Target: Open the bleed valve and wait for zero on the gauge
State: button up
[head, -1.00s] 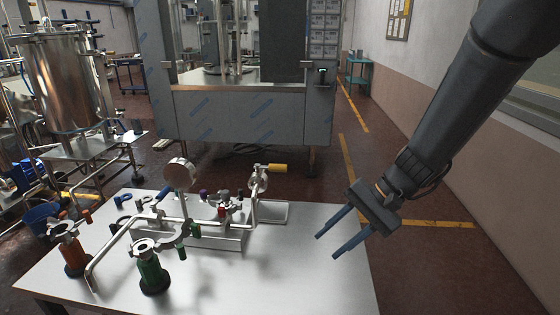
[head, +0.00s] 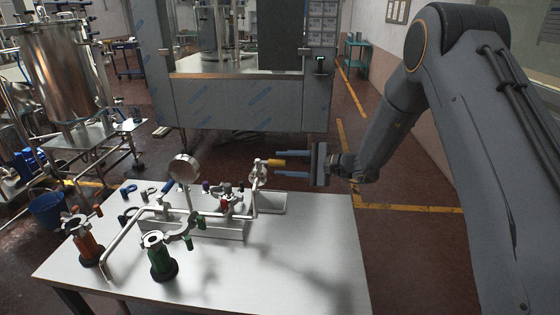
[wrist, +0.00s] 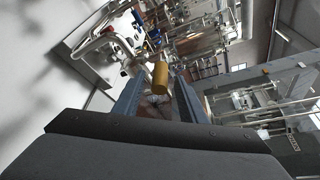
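The bleed valve (head: 257,172) stands upright at the right end of the pipework on the steel table. Its yellow handle (head: 277,162) points right, toward my gripper. My gripper (head: 276,164) is open, with its two blue-grey fingers pointing left, one on each side of the handle in the head view. In the wrist view the yellow handle (wrist: 160,78) shows between the open fingers near their tips; I cannot tell whether they touch it. The round gauge (head: 185,168) stands left of the valve on the pipe; its dial reading cannot be made out.
A shallow metal tray (head: 273,203) lies below the valve. A green-bodied fitting (head: 162,258) and an orange-bodied one (head: 88,246) stand at the table's left. The front right of the steel table (head: 305,260) is bare. A large film-wrapped machine (head: 245,103) stands behind.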

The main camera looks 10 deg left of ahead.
jog(key=shift+x, duration=1)
jog(key=shift+c, duration=0.3)
grip_shut()
